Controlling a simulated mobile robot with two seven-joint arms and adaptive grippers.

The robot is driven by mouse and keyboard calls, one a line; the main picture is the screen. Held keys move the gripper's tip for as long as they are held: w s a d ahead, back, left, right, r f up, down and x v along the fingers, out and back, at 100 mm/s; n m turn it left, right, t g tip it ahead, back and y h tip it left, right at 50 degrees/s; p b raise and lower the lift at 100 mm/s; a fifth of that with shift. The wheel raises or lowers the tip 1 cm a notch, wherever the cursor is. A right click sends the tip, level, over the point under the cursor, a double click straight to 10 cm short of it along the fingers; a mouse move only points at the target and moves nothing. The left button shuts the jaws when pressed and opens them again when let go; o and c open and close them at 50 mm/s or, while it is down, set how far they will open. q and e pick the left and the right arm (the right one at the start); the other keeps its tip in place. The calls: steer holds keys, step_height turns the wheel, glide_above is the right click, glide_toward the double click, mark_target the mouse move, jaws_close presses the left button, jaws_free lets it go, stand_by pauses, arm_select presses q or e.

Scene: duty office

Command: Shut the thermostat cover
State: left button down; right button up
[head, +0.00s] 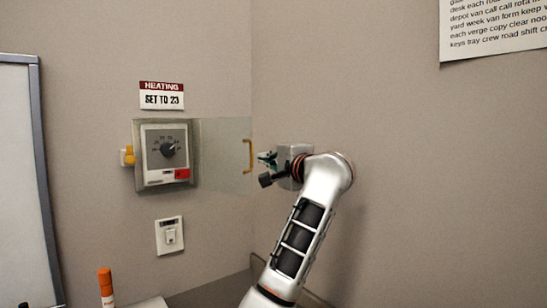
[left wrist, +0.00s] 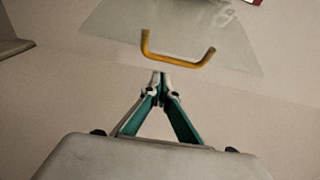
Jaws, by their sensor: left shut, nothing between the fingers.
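The thermostat (head: 166,154) is on the wall at left in the head view, with a round dark dial and a small red patch. Its clear cover (head: 222,154) stands open, swung out to the right. The cover's yellow handle (head: 249,156) is at its right edge. In the left wrist view the cover (left wrist: 165,30) and handle (left wrist: 178,54) lie just beyond the fingertips. My left gripper (head: 262,159) is shut and empty, close to the handle on its right; I cannot tell whether they touch. It also shows in the left wrist view (left wrist: 160,76). My right gripper is not in view.
A yellow piece (head: 128,156) sticks out at the thermostat's left side. A wall switch (head: 170,236) is below. An orange-capped marker (head: 105,284) stands lower left. A wall corner lies near my left gripper.

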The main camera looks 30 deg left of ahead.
arm_select(q)
steer(key=shift+s+a, duration=0.15)
steer(key=shift+s, duration=0.75)
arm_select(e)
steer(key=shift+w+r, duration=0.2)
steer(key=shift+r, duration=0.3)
arm_select(q)
steer(key=shift+f, duration=0.1)
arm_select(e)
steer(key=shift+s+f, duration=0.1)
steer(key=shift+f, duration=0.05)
